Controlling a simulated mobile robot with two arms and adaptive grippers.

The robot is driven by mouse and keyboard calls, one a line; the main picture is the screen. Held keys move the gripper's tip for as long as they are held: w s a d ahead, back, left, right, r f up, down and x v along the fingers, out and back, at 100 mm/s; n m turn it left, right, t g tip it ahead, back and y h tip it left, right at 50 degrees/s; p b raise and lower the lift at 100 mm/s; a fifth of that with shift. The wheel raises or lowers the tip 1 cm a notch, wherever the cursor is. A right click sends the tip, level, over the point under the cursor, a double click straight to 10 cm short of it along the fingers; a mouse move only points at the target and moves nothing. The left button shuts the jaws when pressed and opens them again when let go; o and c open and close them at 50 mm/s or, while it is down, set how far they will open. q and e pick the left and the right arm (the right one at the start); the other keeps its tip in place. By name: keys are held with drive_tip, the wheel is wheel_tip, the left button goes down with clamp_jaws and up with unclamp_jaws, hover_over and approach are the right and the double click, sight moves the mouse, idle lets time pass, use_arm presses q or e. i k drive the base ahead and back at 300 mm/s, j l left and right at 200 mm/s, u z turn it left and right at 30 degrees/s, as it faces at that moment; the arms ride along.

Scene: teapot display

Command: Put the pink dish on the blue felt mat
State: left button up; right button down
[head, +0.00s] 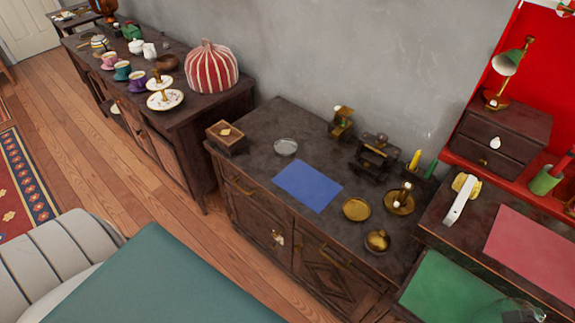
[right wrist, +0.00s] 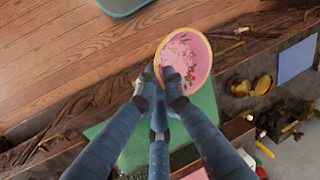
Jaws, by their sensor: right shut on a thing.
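The pink dish (right wrist: 197,48) shows in the right wrist view, round with a yellow rim and a floral pattern. My right gripper (right wrist: 172,84) is shut on its near edge and holds it out past the fingertips. The fingers hide part of the dish. The blue felt mat (head: 308,186) lies flat and bare on the dark cabinet in the head view. It also shows in the right wrist view (right wrist: 297,59), to the right of the dish and apart from it.
On the cabinet top (head: 250,172), a small wooden box (head: 225,137), a silver dish (head: 286,147) and a brass plate (head: 356,209) stand around the mat. A brass pot (head: 377,240) stands nearer the front edge. A green mat (head: 445,290) lies on the desk at right.

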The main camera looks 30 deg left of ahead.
sight(311, 180)
drive_tip(key=i+j, duration=0.2)
drive_tip(key=j, duration=0.2)
drive_tip(key=i+j+z, duration=0.1)
drive_tip(key=j, duration=0.25)
drive_tip(key=i+j, duration=0.25)
drive_tip(key=j, duration=0.15)
drive_tip(key=i+j+z, duration=0.1)
drive_tip(key=i, duration=0.3)
drive_tip(key=j, duration=0.1)
